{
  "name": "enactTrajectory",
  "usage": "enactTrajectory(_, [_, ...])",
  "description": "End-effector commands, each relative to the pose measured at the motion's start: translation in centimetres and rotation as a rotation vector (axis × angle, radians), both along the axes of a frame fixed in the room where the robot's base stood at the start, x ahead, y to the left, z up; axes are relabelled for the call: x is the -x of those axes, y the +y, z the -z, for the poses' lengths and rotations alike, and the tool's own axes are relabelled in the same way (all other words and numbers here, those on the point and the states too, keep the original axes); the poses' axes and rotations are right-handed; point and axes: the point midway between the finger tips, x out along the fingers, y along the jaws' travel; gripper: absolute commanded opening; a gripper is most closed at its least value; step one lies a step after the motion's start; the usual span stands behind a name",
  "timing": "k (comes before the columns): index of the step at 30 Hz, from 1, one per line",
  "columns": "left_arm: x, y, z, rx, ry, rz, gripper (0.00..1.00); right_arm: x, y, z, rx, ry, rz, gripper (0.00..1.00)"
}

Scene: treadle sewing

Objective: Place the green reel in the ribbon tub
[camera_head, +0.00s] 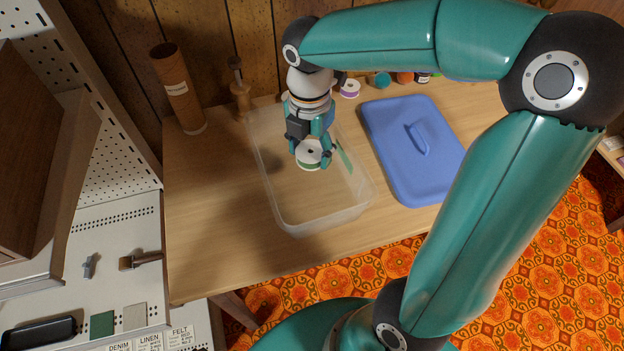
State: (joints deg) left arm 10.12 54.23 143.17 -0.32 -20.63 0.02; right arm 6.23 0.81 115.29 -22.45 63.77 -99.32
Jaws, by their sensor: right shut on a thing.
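The clear plastic ribbon tub (318,223) stands open on the wooden table. My right gripper (313,160) points down within the tub's outline and is shut on the green reel (308,152). The reel shows a white round face with a dark centre hole and a thin green edge. A strip of green ribbon (344,157) shows just right of the gripper. I cannot tell whether the reel touches the tub's floor. My left gripper is not in view.
A blue lid (396,150) with a handle lies right of the tub. A white-and-purple reel (349,89), a teal reel (381,80) and other small items stand behind. A brown cardboard tube (179,92) stands at the back left. The table (213,215) left of the tub is clear.

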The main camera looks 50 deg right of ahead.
Motion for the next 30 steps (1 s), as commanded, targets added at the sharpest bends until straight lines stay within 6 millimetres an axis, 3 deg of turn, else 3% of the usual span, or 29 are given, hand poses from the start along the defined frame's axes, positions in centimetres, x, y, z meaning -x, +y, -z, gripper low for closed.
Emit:
enactTrajectory(1, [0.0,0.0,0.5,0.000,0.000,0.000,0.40,0.1,0.0,1.7,-0.001,0.006,0.000,0.40])
enactTrajectory(3, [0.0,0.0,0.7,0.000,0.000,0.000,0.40,0.1,0.0,3.3,0.000,0.006,0.001,0.40])
enactTrajectory(7, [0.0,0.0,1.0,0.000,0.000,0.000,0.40,0.0,0.0,5.3,0.000,0.003,0.000,0.40])
enactTrajectory(14, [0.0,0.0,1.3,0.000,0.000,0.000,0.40,0.0,0.0,6.9,0.000,0.002,0.000,0.40])
enactTrajectory(21, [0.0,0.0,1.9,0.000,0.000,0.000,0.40,0.0,0.0,10.1,0.000,0.002,0.000,0.40])
enactTrajectory(30, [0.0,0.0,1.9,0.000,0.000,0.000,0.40,0.0,0.0,10.3,0.000,-0.001,0.000,0.40])
